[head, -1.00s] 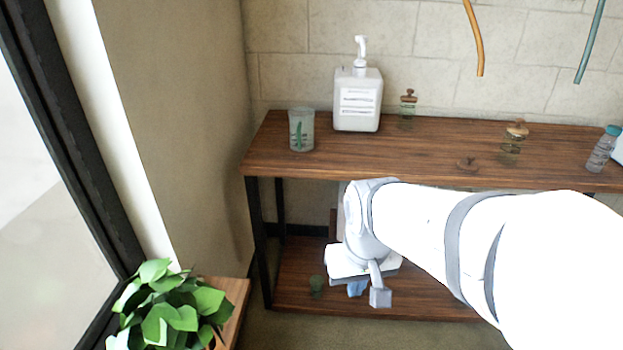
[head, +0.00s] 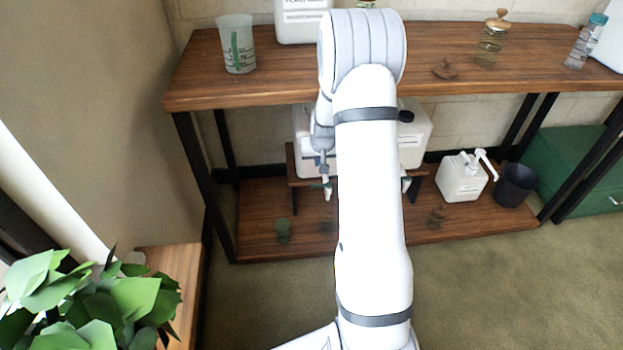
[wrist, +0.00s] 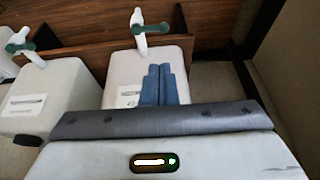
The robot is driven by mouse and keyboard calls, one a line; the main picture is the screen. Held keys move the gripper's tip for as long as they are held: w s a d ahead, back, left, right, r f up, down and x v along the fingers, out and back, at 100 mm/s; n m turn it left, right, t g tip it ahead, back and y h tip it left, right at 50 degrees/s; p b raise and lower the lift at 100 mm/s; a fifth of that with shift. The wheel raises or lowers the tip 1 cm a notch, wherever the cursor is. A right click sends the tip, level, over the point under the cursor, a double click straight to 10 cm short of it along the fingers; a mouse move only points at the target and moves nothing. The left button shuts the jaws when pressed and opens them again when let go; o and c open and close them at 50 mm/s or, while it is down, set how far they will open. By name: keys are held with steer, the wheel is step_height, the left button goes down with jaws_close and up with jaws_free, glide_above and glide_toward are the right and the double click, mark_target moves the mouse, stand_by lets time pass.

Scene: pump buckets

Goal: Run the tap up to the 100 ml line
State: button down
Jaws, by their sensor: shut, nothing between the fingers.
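Two white canisters with taps stand on a small wooden stand on the lower shelf, one at the left (head: 303,150) and one at the right (head: 415,140). The left one's white tap (head: 327,188) hangs over the stand's front. The wrist view shows a nearer canister (wrist: 120,75) with a white tap and dark green handle (wrist: 138,30), and another tap (wrist: 22,45) further left. My gripper (wrist: 163,70) is shut and empty, its blue fingers over the nearer canister in that picture, apart from the tap. A clear beaker with green markings (head: 236,48) stands on the upper shelf; its lines are unreadable.
A white pump bottle (head: 300,25), glass jars (head: 491,45) and a bottle (head: 585,45) stand on the upper shelf. A plant (head: 90,300) is front left.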

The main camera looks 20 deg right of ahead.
mark_target(321, 185)
steer(key=shift+w+d+f, duration=0.15)
steer(key=shift+f, duration=0.1)
steer(key=a+b+x, duration=0.1)
steer(key=b+x, duration=0.5)
steer(key=x, duration=0.7)
steer(key=shift+d+f, duration=0.35)
steer(key=shift+f, duration=0.05)
steer(key=shift+d, duration=0.1)
steer(key=shift+f+p, duration=0.1)
steer(key=shift+p, duration=0.25)
